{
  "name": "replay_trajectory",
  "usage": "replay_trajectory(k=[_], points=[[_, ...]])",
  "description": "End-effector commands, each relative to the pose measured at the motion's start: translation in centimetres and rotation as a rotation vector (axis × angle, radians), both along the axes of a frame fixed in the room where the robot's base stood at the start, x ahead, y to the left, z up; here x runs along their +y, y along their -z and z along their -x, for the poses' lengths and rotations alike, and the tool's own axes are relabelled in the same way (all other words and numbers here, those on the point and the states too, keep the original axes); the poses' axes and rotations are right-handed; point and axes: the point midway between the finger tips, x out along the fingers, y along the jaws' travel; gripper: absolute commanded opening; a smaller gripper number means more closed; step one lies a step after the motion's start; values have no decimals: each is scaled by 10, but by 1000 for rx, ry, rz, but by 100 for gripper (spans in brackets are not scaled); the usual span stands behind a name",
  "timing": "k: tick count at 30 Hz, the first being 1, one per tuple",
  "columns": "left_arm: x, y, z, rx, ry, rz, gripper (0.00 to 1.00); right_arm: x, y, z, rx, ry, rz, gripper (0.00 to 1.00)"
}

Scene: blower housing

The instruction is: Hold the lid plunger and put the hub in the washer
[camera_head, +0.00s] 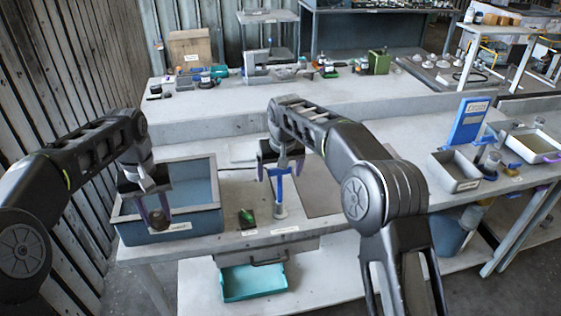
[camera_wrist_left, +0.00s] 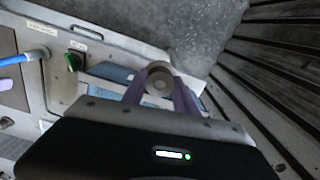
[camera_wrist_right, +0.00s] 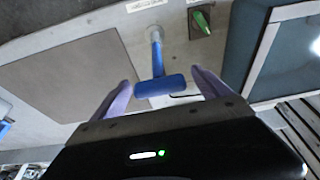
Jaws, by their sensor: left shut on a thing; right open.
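The hub, a dark round part (camera_head: 158,219), is held between the purple fingers of my left gripper (camera_head: 153,216). In the left wrist view the hub (camera_wrist_left: 159,82) shows as a grey ring between the fingertips. Below it is an open grey-blue tub (camera_head: 206,222), apparently the washer; the hub is over its front left part. The lid plunger, a blue T-shaped handle (camera_head: 280,172) on a round foot, stands upright right of the tub. My right gripper (camera_wrist_right: 159,80) is open, with one finger on each side of the plunger's crossbar (camera_wrist_right: 162,87); no contact shows.
A green rocker switch (camera_head: 247,217) sits between the tub and plunger. A flat grey plate (camera_head: 318,190) lies right of the plunger. A teal tray (camera_head: 252,282) is below the table. A metal bin (camera_head: 456,171) and blue sign (camera_head: 469,121) stand farther right.

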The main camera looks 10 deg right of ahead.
Motion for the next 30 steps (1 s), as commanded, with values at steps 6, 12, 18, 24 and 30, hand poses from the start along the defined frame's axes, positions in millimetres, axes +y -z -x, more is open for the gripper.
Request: replay_trajectory(k=[6, 12, 18, 24, 30], points=[[0, 0, 0, -1, 0, 0, 0, 0, 16, -5, 0, 1, 0, 87], [0, 0, 0, -1, 0, 0, 0, 0, 17, -5, -1, 0, 0, 87], [0, 0, 0, -1, 0, 0, 0, 0, 17, -5, 0, 0, 0, 77], [0, 0, 0, -1, 0, 0, 0, 0, 16, -5, 0, 0, 0, 61], [0, 0, 0, -1, 0, 0, 0, 0, 16, -5, 0, 0, 0, 45]])
